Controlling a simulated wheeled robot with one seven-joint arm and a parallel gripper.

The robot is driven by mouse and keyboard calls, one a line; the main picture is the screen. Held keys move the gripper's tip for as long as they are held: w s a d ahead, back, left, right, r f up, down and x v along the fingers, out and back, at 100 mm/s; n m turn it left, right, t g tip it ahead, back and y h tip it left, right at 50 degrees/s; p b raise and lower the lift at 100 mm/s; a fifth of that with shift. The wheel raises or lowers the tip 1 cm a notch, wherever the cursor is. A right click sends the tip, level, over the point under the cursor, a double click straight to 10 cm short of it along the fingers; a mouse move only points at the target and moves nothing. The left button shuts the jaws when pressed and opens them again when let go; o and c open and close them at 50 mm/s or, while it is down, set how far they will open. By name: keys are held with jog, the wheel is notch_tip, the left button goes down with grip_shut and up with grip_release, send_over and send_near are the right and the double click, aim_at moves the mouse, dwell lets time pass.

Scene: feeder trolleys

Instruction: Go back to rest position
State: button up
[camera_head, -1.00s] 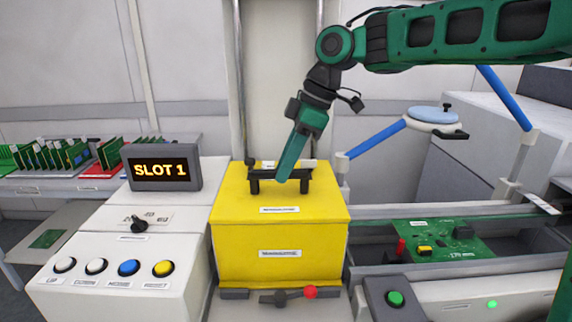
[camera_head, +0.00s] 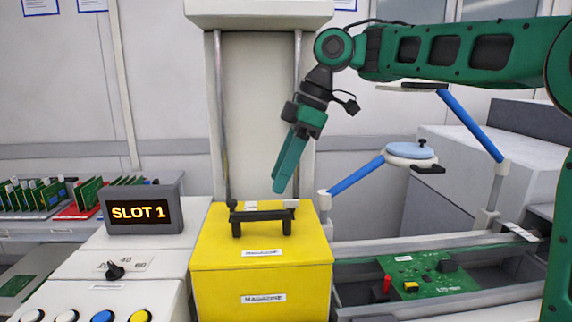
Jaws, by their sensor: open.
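My gripper (camera_head: 279,188) hangs from my green arm and points down, slightly to the left. Its fingers are seen nearly edge-on and hold nothing. The fingertips appear just above the black handle of the yellow magazine box (camera_head: 218,287), with a small gap in the picture. The black handle (camera_head: 262,215) lies across the top of the box, which stands upright in front of a pale column with two vertical rails.
A display reading SLOT 1 (camera_head: 140,211) stands on the white button console (camera_head: 150,268) at left. Racks of green boards (camera_head: 35,196) are at far left. A conveyor with a green circuit board (camera_head: 430,277) is at right. A blue-jointed stand (camera_head: 357,178) rises behind it.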

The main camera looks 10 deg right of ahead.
jog(key=s+d+f+m+h, duration=0.2)
jog(key=s+d+f+m, duration=0.3)
jog(key=d, duration=0.4)
jog(key=s+d+f+m+h, duration=0.1)
jog(key=s+d+f+m, duration=0.1)
jog(key=d+f+m, duration=0.6)
jog(key=s+d+f+m, duration=0.5)
jog(key=s+d, duration=0.3)
jog(key=s, duration=0.2)
jog(key=s+d+f+m+h, duration=0.1)
jog(key=s+d+f+m, duration=0.4)
jog(key=s+d, duration=0.4)
jog(key=shift+s+d+f+m, duration=0.2)
jog(key=shift+s+m, duration=0.3)
jog(key=shift+s, duration=0.75)
jog(key=shift+w+f, duration=0.2)
jog(key=shift+w, duration=0.45)
